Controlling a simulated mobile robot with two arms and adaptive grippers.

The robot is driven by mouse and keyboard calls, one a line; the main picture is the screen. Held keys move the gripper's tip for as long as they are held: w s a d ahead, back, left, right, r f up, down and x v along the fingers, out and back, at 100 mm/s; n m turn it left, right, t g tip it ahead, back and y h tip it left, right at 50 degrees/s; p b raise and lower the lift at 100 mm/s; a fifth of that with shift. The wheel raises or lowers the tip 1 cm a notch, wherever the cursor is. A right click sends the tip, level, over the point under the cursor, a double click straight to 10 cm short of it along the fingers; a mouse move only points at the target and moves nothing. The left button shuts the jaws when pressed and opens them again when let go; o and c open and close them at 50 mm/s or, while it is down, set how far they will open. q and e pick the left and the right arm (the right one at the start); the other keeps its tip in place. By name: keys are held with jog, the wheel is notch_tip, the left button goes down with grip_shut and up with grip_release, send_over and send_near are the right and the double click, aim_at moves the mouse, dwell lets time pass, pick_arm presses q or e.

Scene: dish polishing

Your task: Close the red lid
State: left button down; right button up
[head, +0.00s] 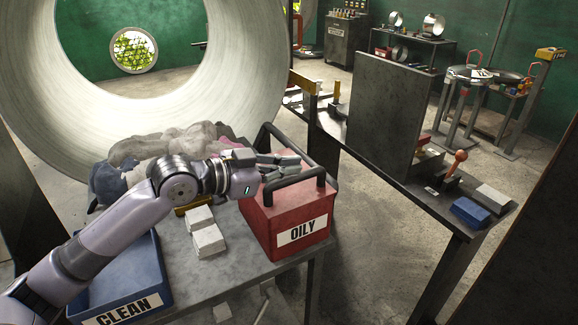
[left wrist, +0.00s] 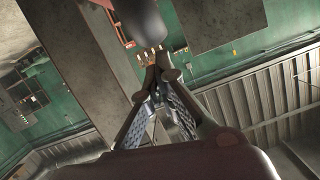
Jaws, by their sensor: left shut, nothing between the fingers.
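A red box (head: 290,222) labelled OILY stands at the right end of the grey table in the head view. A black bar handle (head: 297,180) runs along its front top edge, and another black bar (head: 285,140) rises behind. My left gripper (head: 287,162) is over the box top, between these bars, shut and empty. Its fingertips meet in the left wrist view (left wrist: 158,70), with a dark rounded bar (left wrist: 143,25) just beyond them. My gripper and arm hide part of the box top, so I cannot tell the lid's angle. My right gripper is not in view.
A blue CLEAN box (head: 122,280) stands at the table's left. Pale blocks (head: 207,240) and a heap of grey cloth (head: 165,145) lie between the boxes. A large pale ring (head: 40,90) stands behind. A dark bench (head: 425,200) is to the right, past a floor gap.

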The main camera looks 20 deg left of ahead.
pick_arm(q)
jog(key=shift+w+a+r, duration=0.1)
jog(key=shift+w+r, duration=0.05)
pick_arm(e)
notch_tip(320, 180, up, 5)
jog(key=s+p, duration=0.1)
jog(key=p, duration=0.4)
pick_arm(q)
jog(key=s+a+r+b, duration=0.5)
jog(key=s+r, duration=0.1)
jog(key=s, duration=0.2)
jog(key=shift+a, duration=0.15)
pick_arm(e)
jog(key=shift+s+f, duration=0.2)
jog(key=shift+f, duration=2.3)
pick_arm(q)
jog(key=shift+s, duration=0.15)
